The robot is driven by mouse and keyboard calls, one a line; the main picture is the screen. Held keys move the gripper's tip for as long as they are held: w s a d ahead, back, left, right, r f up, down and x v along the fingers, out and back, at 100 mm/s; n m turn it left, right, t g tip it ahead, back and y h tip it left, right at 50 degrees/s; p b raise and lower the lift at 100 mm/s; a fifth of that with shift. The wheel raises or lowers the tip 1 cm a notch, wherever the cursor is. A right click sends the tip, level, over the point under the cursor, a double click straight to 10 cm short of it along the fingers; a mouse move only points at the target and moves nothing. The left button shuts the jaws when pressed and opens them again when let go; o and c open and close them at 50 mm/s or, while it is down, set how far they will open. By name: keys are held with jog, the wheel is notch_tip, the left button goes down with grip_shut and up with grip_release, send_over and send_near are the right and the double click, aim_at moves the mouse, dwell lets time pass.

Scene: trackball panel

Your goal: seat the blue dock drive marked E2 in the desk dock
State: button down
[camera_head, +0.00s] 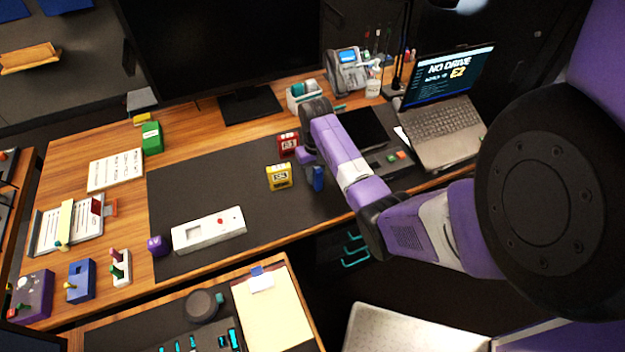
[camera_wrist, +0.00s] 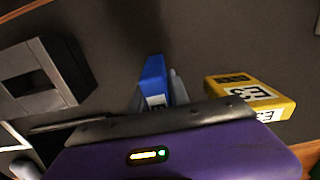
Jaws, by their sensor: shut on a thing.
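My gripper (camera_head: 314,167) is shut on the blue drive (camera_head: 318,179) above the dark desk mat. In the wrist view the blue drive (camera_wrist: 153,78) stands between the two fingers (camera_wrist: 155,90); part of a white label shows, but its marking is not readable. I cannot tell whether the drive touches the mat. A dark grey box with a slot-like opening (camera_wrist: 75,62), seemingly the desk dock, sits left of the drive in the wrist view. In the head view my arm hides part of that area. The laptop screen (camera_head: 450,75) reads "NO DRIVE" and "E2".
A yellow drive marked E3 (camera_head: 279,177) stands close beside the blue one, with a red drive (camera_head: 288,143) behind it. A white device (camera_head: 195,234) lies at the mat's front left. The laptop keyboard (camera_head: 440,122) is right of my arm. The mat's left middle is clear.

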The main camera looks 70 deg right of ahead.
jog(key=shift+f, duration=0.15)
jog(key=c, duration=1.3)
grip_release()
jog(key=shift+o, duration=0.2)
